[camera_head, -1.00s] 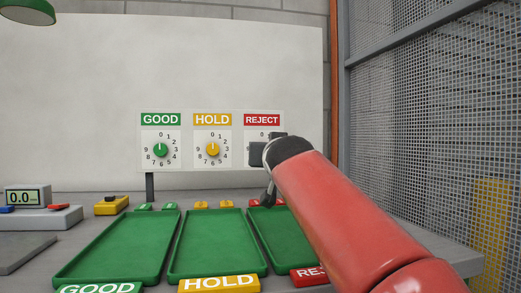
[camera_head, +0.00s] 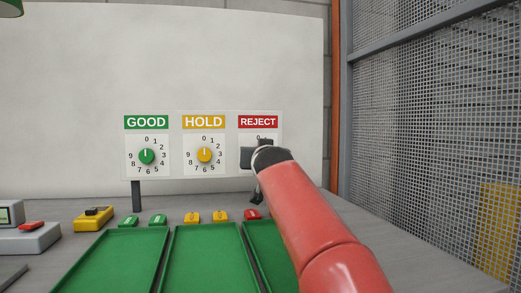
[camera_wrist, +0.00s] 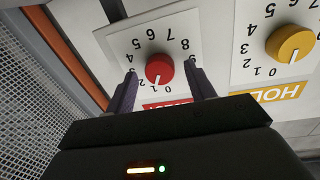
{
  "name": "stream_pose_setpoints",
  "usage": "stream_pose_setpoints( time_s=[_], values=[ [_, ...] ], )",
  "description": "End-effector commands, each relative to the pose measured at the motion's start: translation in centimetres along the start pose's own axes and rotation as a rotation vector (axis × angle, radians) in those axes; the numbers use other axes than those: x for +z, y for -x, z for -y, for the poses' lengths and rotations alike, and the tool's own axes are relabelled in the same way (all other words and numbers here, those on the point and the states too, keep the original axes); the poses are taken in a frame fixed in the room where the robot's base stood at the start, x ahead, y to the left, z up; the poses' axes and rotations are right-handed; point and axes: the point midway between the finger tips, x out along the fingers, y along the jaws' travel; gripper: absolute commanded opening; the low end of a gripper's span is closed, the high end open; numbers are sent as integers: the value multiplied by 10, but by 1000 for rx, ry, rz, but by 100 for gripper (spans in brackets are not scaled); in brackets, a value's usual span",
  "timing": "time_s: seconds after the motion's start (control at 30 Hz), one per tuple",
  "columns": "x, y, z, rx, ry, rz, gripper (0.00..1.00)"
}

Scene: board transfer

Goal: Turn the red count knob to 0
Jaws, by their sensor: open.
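The red count knob (camera_wrist: 159,69) sits on its white dial under the red REJECT sign (camera_head: 258,122). In the wrist view the dial appears upside down. The knob's white mark points down in that picture, near the 1, beside the 0; the exact digit is hard to tell. My gripper (camera_wrist: 160,74) is open, with one dark finger on each side of the knob. Whether the fingers touch it I cannot tell. In the head view my gripper (camera_head: 258,152) covers most of the red dial and hides the knob.
The yellow knob (camera_head: 204,155) under HOLD and green knob (camera_head: 147,156) under GOOD stand left on the same panel. Green trays (camera_head: 205,260) and small coloured blocks (camera_head: 192,216) lie below. A mesh fence (camera_head: 430,130) rises at the right.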

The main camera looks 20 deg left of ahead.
Motion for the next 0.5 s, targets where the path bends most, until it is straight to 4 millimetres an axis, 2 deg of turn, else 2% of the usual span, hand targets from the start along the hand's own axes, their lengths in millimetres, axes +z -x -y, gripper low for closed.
stream_pose_setpoints(
  time_s=[0.23, 0.5],
  values=[
    [0, -1, 0, 0, 0, -1, 54],
    [0, -1, 0, 0, 0, -1, 19]
  ],
)
